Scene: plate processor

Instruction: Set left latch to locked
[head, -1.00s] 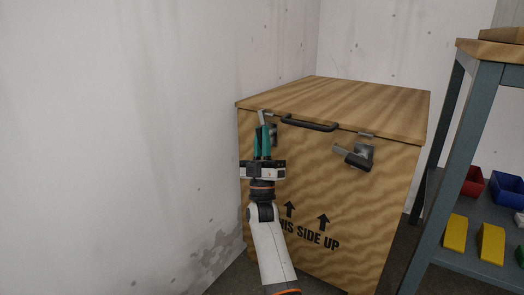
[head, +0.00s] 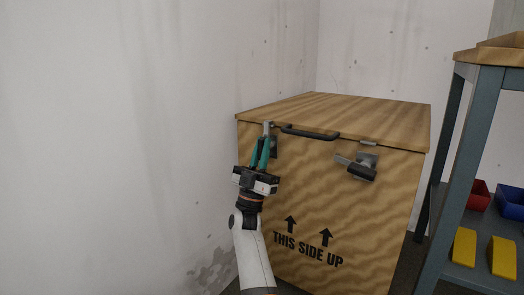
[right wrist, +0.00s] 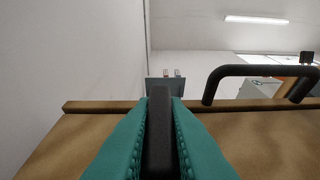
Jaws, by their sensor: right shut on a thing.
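The left latch (head: 273,146) is on the upper left front of the wooden crate (head: 315,205). Its metal tongue (head: 267,127) points up to the lid edge. My right gripper (head: 264,148) is shut on the latch's black handle, which shows between the teal fingers in the right wrist view (right wrist: 159,130). The fingers hide most of the latch in the head view. In the right wrist view, the metal tongue end (right wrist: 165,86) stands upright beyond the handle, at the lid edge. My left gripper is not in view.
A black lid handle (head: 311,132) is just right of the gripper. The right latch (head: 362,168) has its tongue pointing left. A bare wall (head: 120,140) is close on the left. A shelf (head: 468,125) with yellow, red and blue bins stands at the right.

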